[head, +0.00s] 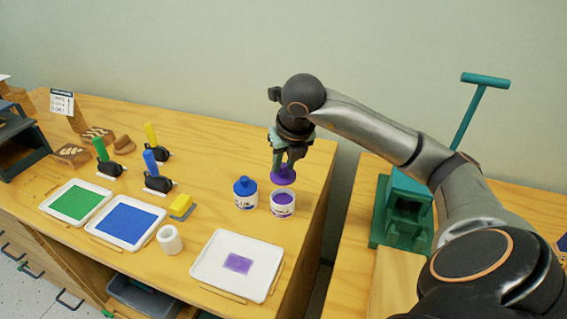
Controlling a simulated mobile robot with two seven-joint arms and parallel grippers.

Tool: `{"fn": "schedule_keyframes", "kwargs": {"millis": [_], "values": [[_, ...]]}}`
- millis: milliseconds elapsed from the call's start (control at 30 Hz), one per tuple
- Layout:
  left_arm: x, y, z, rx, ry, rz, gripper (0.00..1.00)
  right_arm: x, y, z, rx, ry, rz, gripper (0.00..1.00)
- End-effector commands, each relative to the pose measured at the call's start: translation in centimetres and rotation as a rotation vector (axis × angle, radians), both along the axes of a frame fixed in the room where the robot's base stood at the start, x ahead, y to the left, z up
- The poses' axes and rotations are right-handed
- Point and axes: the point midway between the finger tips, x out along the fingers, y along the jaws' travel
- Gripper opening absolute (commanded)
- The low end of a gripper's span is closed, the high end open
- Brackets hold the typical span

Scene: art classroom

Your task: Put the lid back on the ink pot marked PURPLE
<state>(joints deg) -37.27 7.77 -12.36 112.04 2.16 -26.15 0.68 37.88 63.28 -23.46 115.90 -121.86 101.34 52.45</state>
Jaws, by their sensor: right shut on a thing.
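The purple lid (283,174) is in my right gripper (285,162), which is shut on it. It hangs just behind and above the open white ink pot (283,209), with a small gap between them in the picture. The pot stands upright near the table's right end and shows purple ink inside. Its label is too small to read clearly. My left gripper is not in view.
A white ink pot with a blue lid (245,193) stands close at the left of the open pot. A white tray (209,275) with a purple patch lies in front. A white roll (169,240), blue tray (101,216) and green tray (49,207) are further left.

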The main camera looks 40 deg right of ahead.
Motion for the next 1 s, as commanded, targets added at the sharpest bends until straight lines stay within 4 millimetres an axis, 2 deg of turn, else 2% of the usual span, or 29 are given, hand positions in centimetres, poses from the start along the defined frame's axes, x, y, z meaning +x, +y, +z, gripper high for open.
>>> {"fn": "schedule_keyframes", "kwargs": {"millis": [600,1000], "values": [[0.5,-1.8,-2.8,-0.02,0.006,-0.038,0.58,0.0,0.0,-5.7,0.0,0.0,0.004,0.0],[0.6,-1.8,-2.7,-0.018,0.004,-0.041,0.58,0.0,0.0,-5.9,0.0,0.0,0.004,0.0]]}}
